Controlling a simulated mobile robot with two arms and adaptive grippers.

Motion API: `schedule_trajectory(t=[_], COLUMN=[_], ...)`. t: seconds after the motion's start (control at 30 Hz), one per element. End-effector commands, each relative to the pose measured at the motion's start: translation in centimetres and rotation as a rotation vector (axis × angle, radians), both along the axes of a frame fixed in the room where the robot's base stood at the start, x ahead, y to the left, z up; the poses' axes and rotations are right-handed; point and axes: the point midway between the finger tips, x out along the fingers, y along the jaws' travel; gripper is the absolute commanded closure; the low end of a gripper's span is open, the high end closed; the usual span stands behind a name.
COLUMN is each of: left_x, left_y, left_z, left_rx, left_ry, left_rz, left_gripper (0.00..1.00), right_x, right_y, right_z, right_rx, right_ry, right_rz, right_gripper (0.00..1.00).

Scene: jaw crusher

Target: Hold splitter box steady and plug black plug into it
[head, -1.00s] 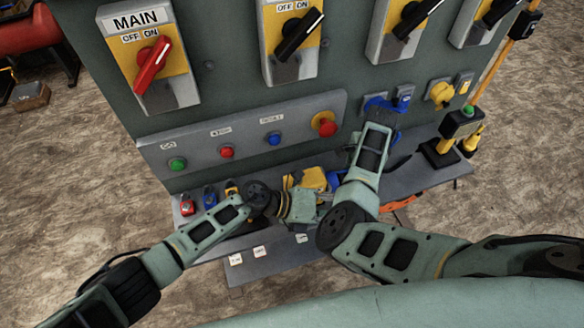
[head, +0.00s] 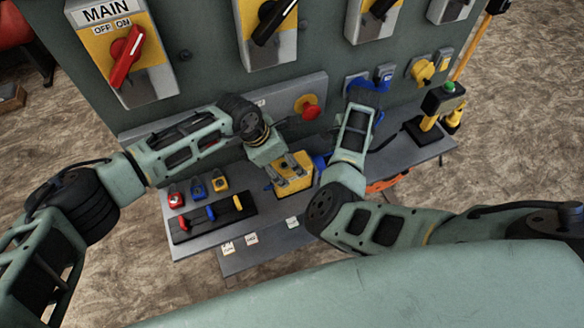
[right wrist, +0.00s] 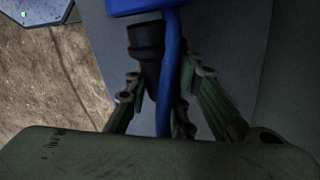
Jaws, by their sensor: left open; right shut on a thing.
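The splitter box (head: 293,184) looks to be the yellow box on the grey shelf, with a blue part at its right side. My left gripper (head: 289,163) is open, pointing down, with its fingers right over the box's top; I cannot tell if they touch it. My right gripper (right wrist: 164,80) is shut on a dark, ribbed cylindrical piece, seemingly the black plug (right wrist: 147,42), just below a blue part. A blue cable (right wrist: 168,75) runs down in front of it. In the head view my own arm hides the right fingertips.
The grey panel carries a red MAIN switch (head: 126,57), black switches and a red button (head: 308,107). Padlocks and a black tray (head: 213,217) lie left of the box. A yellow-black stand (head: 436,112) is at the shelf's right end.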

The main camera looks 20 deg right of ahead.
Motion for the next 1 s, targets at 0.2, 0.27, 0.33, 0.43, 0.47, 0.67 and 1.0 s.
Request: schedule_trajectory(t=[0.2, 0.27, 0.33, 0.43, 0.47, 0.67, 1.0], left_x=[0.0, 0.0, 0.1, 0.2, 0.2, 0.2, 0.2], left_y=[-1.6, -2.0, -2.3, -2.6, -2.7, -2.9, -3.0], left_z=[-3.7, -4.5, -5.2, -6.0, -6.2, -7.0, -7.1], left_rx=[-0.001, -0.001, -0.002, -0.002, -0.002, -0.002, -0.002], left_ry=[0.002, 0.002, 0.002, 0.002, 0.002, 0.001, 0.001], left_rz=[0.003, 0.001, 0.003, 0.003, 0.002, 0.002, 0.002], left_gripper=[0.30, 0.30, 0.30, 0.30, 0.30, 0.30, 0.34], right_x=[0.0, 0.0, 0.0, 0.0, 0.0, 0.0, 0.0], right_y=[0.0, 0.0, 0.0, 0.0, 0.0, 0.0, 0.0], right_z=[0.0, 0.0, 0.0, 0.0, 0.0, 0.0, 0.0], right_rx=[0.000, 0.000, 0.000, 0.000, 0.000, 0.000, 0.000], right_ry=[-0.001, 0.000, 0.000, 0.000, 0.000, -0.001, -0.001], right_rz=[0.000, 0.000, 0.000, 0.000, 0.000, 0.000, 0.000], right_gripper=[1.00, 1.00, 1.00, 1.00, 1.00, 1.00, 1.00])
